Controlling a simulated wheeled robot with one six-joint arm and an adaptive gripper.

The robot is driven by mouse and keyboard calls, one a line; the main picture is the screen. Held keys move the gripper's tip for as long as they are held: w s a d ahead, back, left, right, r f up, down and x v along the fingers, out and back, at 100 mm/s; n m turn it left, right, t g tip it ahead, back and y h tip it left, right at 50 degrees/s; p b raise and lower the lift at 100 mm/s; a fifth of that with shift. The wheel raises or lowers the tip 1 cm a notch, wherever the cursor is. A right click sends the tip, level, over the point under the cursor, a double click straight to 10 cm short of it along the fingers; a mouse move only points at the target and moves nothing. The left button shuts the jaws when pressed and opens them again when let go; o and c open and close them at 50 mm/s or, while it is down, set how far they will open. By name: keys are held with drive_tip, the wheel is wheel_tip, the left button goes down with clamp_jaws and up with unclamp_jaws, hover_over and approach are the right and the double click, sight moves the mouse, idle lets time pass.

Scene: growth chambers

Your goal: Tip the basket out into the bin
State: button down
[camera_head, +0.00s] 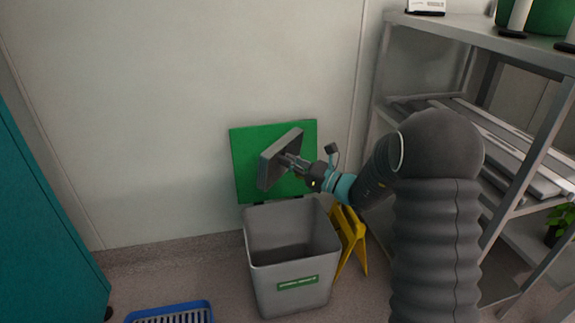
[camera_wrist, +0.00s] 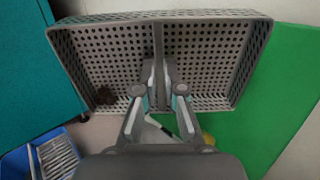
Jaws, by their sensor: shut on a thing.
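The grey perforated basket (camera_head: 272,168) is tilted steeply on its side above the bin, in front of the green lid. In the wrist view the basket (camera_wrist: 205,45) shows its holed floor and a central divider. A small dark brown clump (camera_wrist: 105,96) is in its left half near the lower wall. My gripper (camera_wrist: 163,82) is shut on the basket at the divider; it also shows in the head view (camera_head: 290,161). The grey bin (camera_head: 292,283) stands open below, with a green label. Its raised green lid (camera_head: 250,150) leans at the wall. The bin's floor is hidden.
A yellow folding stand (camera_head: 349,240) is right of the bin. A metal shelf rack (camera_head: 510,205) fills the right side, near my arm. A blue slatted tray (camera_head: 170,308) lies on the floor at front left. A teal cabinet (camera_head: 45,210) stands at left.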

wheel_tip(320, 180, up, 2)
drive_tip(key=t+y, duration=0.2)
drive_tip(key=y, duration=0.2)
drive_tip(key=shift+a+r, duration=0.1)
drive_tip(key=shift+r, duration=0.1)
idle(0.9)
wheel_tip(320, 180, down, 3)
drive_tip(key=g+h+p, duration=0.2)
drive_tip(key=h+p, duration=0.2)
drive_tip(key=p, duration=0.1)
drive_tip(key=g+h+p, duration=0.2)
drive_tip(key=h+p, duration=0.2)
drive_tip(key=p, duration=0.1)
drive_tip(key=shift+p, duration=0.35)
drive_tip(key=shift+f+g+h+p, duration=0.1)
drive_tip(key=shift+g+h+p, duration=0.35)
drive_tip(key=shift+p, duration=0.8)
